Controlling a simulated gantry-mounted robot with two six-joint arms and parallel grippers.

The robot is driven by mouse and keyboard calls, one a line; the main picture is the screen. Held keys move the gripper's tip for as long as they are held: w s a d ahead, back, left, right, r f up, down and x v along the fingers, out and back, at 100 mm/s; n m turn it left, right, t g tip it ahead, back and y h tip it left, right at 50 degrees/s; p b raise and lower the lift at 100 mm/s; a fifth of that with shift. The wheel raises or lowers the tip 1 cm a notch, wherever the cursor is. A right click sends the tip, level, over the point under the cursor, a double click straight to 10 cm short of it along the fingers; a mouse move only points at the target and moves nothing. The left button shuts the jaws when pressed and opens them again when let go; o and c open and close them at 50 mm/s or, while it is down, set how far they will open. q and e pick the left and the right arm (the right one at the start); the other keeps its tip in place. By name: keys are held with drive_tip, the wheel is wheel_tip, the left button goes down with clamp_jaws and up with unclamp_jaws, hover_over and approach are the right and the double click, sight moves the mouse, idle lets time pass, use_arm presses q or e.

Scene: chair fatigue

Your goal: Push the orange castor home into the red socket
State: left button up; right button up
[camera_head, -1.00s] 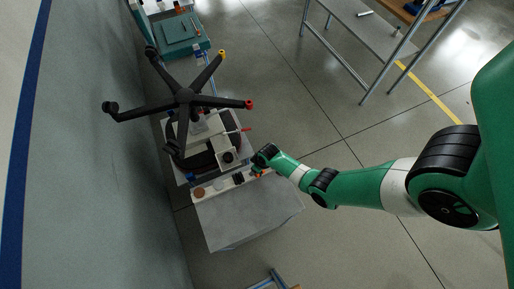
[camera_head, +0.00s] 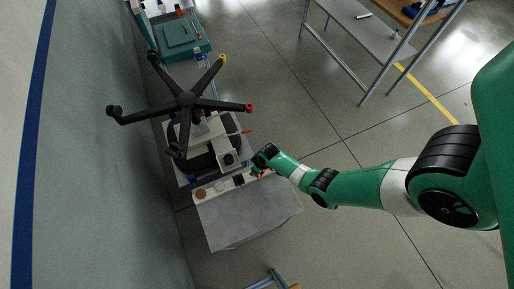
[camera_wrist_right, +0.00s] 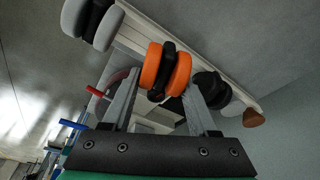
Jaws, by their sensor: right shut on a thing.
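The black five-legged chair base (camera_head: 187,99) lies in the head view with its legs spread. The red socket (camera_head: 249,107) is at the tip of its right leg. The orange castor (camera_wrist_right: 165,70) is between the two fingers of my right gripper (camera_wrist_right: 160,92) in the right wrist view, and the gripper is shut on it. In the head view my right gripper (camera_head: 258,168) is below the red socket and apart from it, by the rack; the castor is small and partly hidden there. My left gripper is not in view.
A pale castor rack (camera_head: 219,187) lies along the grey block (camera_head: 248,216). In the wrist view, a grey castor (camera_wrist_right: 92,22), a black castor (camera_wrist_right: 212,88) and a brown cone (camera_wrist_right: 254,118) flank the orange one. Another leg has a yellow tip (camera_head: 223,57).

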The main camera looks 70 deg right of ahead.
drive_tip(key=shift+r+p, duration=0.4)
drive_tip(key=shift+r, duration=0.15)
drive_tip(key=shift+r, duration=0.1)
drive_tip(key=p+v, duration=0.2)
drive_tip(key=w+p+v, duration=0.1)
drive_tip(key=p+v, duration=0.1)
drive_tip(key=shift+d, duration=0.2)
